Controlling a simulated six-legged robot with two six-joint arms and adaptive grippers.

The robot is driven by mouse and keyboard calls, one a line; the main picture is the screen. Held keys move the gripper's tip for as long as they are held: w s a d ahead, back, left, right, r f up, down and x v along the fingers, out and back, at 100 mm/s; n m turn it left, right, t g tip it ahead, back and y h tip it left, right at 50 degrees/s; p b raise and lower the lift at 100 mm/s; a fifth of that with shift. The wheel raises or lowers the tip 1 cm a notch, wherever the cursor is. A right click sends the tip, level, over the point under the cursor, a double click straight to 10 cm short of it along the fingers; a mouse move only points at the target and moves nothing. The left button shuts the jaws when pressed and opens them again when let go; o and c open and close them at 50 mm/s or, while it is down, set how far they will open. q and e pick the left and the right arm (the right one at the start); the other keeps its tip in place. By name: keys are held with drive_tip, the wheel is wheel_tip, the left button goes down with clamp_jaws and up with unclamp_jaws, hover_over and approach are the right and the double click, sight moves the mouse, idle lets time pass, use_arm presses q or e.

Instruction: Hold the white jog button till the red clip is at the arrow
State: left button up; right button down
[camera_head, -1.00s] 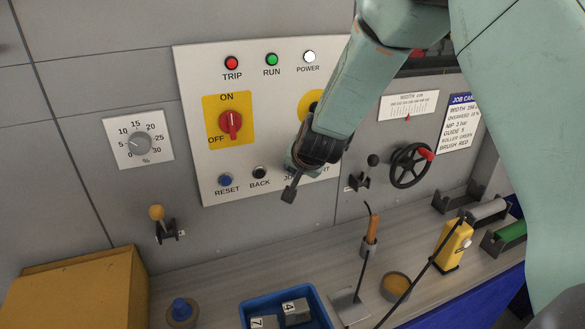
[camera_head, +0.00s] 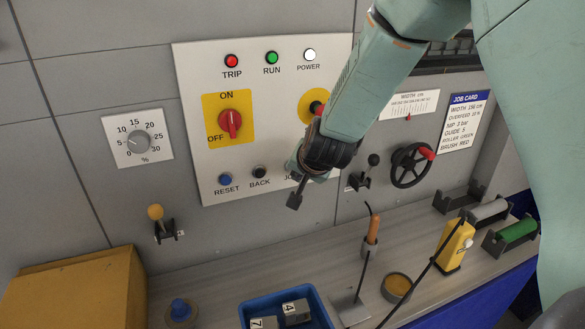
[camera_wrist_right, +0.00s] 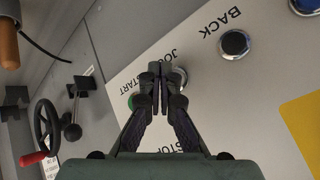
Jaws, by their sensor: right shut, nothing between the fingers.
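My right gripper (camera_head: 294,201) is shut and empty, in front of the lower edge of the white control panel (camera_head: 270,170). In the wrist view its closed fingertips (camera_wrist_right: 160,72) overlap the JOG label. The pale jog button (camera_wrist_right: 181,76) shows just right of them, partly hidden; I cannot tell whether they touch it. In the head view the gripper hides this button, and only part of its label shows. A dark rail (camera_head: 446,58) at the upper right is partly covered by my arm. My left gripper is not in view.
The black BACK button (camera_wrist_right: 234,43) and green START button (camera_wrist_right: 132,101) flank the jog button. A red knob on yellow (camera_head: 317,107) is beside my forearm. A handwheel (camera_head: 411,166) and small lever (camera_head: 365,172) are to the right. A blue bin (camera_head: 250,307) is below.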

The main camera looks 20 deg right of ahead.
drive_tip(key=shift+s+a+b, duration=0.1)
drive_tip(key=shift+s+b, duration=0.3)
drive_tip(key=shift+s, duration=1.85)
drive_tip(key=shift+s, duration=0.1)
